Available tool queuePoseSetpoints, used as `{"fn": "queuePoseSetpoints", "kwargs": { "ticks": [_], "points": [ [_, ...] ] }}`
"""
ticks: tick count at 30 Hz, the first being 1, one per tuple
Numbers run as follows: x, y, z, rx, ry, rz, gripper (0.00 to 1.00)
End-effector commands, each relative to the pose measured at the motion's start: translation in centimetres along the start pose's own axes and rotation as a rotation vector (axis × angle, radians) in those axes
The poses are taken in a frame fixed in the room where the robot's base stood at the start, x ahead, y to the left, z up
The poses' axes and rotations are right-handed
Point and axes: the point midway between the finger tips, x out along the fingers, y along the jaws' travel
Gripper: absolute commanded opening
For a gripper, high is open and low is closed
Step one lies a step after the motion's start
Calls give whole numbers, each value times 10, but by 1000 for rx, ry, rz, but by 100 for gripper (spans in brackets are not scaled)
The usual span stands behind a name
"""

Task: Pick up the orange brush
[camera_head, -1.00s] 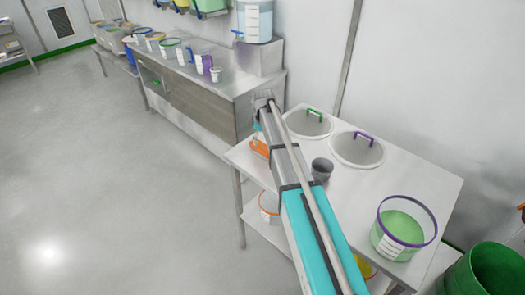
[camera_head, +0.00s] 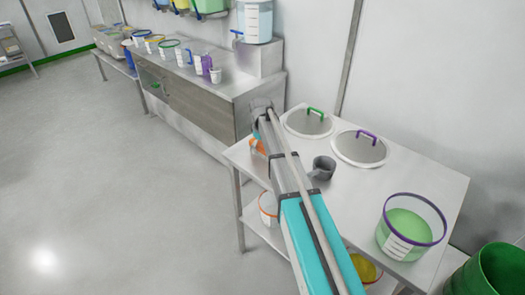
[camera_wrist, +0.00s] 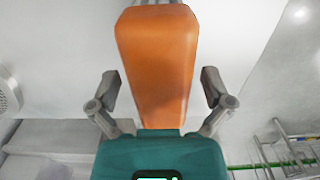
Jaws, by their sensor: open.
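The orange brush (camera_wrist: 157,60) fills the middle of the wrist view, a broad, smooth orange shape that narrows toward my gripper's body. My gripper (camera_wrist: 160,84) is open, with one grey finger on each side of the brush and a visible gap on both sides. In the head view, a small part of the orange brush (camera_head: 258,146) shows at the left edge of the steel table (camera_head: 420,178), below the end of my arm. My arm hides the rest of it there, and most of my gripper.
A grey cup (camera_head: 322,168) stands close to the right of my arm. Behind it are two round lids, one with a green handle (camera_head: 315,112) and one with a purple handle (camera_head: 367,136). A green-filled tub (camera_head: 408,228) stands at the table's front right.

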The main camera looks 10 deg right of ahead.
Motion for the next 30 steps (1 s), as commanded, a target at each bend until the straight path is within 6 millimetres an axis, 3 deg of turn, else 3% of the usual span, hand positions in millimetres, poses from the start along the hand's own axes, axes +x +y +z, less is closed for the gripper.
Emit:
{"fn": "queuePoseSetpoints", "kwargs": {
  "ticks": [14,17,28,30],
  "points": [
    [0,0,0,0,0,0,100],
    [0,0,0,0,0,0,85],
    [0,0,0,-1,0,0,16],
    [0,0,0,-1,0,0,13]
  ]
}}
